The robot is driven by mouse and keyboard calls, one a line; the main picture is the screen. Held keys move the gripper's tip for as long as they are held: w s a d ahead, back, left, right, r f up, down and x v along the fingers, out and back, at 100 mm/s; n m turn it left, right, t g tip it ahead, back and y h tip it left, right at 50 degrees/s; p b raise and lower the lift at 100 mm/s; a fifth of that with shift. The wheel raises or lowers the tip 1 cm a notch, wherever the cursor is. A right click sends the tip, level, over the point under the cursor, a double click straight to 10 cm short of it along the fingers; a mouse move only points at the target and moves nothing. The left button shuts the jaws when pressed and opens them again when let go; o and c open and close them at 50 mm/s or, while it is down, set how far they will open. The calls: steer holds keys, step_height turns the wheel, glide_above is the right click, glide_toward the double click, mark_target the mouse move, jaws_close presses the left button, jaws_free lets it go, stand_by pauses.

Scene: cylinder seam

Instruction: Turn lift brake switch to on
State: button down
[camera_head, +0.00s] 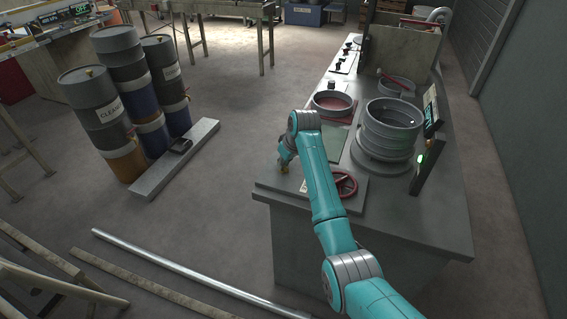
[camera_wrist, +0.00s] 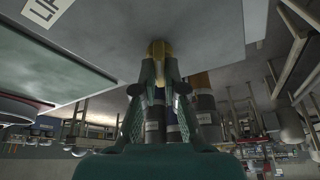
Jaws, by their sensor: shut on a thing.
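A small brass-yellow switch (camera_wrist: 158,48), which I take for the lift brake switch, sits on the grey bench surface. My gripper (camera_wrist: 160,75) is shut on it, with one finger on each side. In the head view my gripper (camera_head: 285,165) reaches down at the bench's left edge, and the switch (camera_head: 284,170) shows only as a small brass spot beneath it. Which way the switch points cannot be told. A white label (camera_wrist: 43,10) beginning "LI" lies on the surface near it; the rest is cut off.
A red handwheel (camera_head: 344,185) is on the bench right of my gripper. A stack of grey rings (camera_head: 388,130) and a red-lined ring (camera_head: 332,103) stand behind. A lit display (camera_head: 432,115) is at the right. Barrels (camera_head: 108,105) stand on the floor at left.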

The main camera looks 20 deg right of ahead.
steer(key=n+g+y, duration=0.1)
steer(key=n, duration=0.2)
steer(key=n+g+y, duration=0.1)
steer(key=n, duration=0.3)
steer(key=shift+w+d, duration=0.1)
steer(key=n+g, duration=0.1)
steer(key=n, duration=0.3)
steer(key=shift+w+n+g+y, duration=0.1)
steer(key=shift+n+g+y, duration=0.2)
steer(key=shift+n+g, duration=0.6)
steer(key=shift+n, duration=1.1)
steer(key=c, duration=1.2)
jaws_free()
steer(key=shift+c, duration=0.2)
steer(key=shift+d+r, duration=0.1)
steer(key=v, duration=1.1)
steer(key=shift+w+r, duration=0.15)
steer(key=shift+r, duration=0.15)
